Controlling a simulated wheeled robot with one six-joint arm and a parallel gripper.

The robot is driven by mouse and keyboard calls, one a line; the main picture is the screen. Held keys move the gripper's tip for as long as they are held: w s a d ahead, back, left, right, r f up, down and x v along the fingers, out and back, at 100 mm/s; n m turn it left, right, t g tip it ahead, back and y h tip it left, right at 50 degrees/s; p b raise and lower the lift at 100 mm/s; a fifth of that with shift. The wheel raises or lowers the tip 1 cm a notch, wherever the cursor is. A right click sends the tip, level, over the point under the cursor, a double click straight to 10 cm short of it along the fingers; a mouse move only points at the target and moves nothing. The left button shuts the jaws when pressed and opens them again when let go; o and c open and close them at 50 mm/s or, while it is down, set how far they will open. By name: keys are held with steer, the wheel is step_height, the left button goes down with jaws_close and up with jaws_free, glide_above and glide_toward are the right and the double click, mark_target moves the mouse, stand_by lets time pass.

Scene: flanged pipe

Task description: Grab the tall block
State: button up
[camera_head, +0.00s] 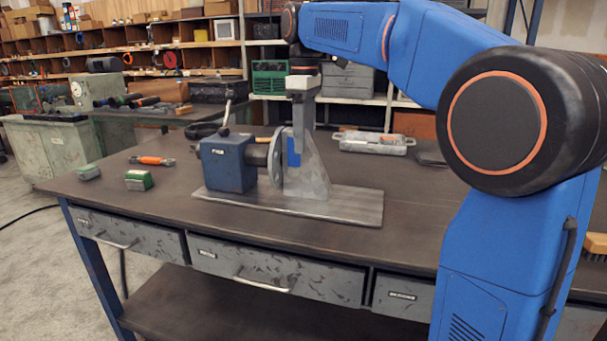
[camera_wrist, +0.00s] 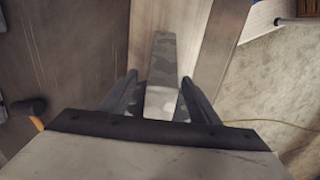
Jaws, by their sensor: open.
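The tall block (camera_wrist: 161,62) is a long grey piece with mottled patches and a paler near end. In the wrist view it lies between the two dark fingers of my gripper (camera_wrist: 160,80), with narrow gaps on both sides. My gripper is open, with no clear contact. In the head view, a grey upright shape stands above the fixture at the middle of the bench. There I cannot separate the block from my gripper. The block's lower end is hidden.
The fixture has a blue housing (camera_head: 228,163), a round flange (camera_head: 275,157) and a grey bracket (camera_head: 308,178) on a flat base plate (camera_head: 350,205). An orange-handled tool (camera_head: 152,160) and two small green-grey blocks lie left. A grey tray (camera_head: 372,142) lies behind. The bench's front right is clear.

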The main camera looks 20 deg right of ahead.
mark_target(303, 162)
steer(key=shift+a+f, duration=0.15)
steer(key=shift+f, duration=3.3)
jaws_close()
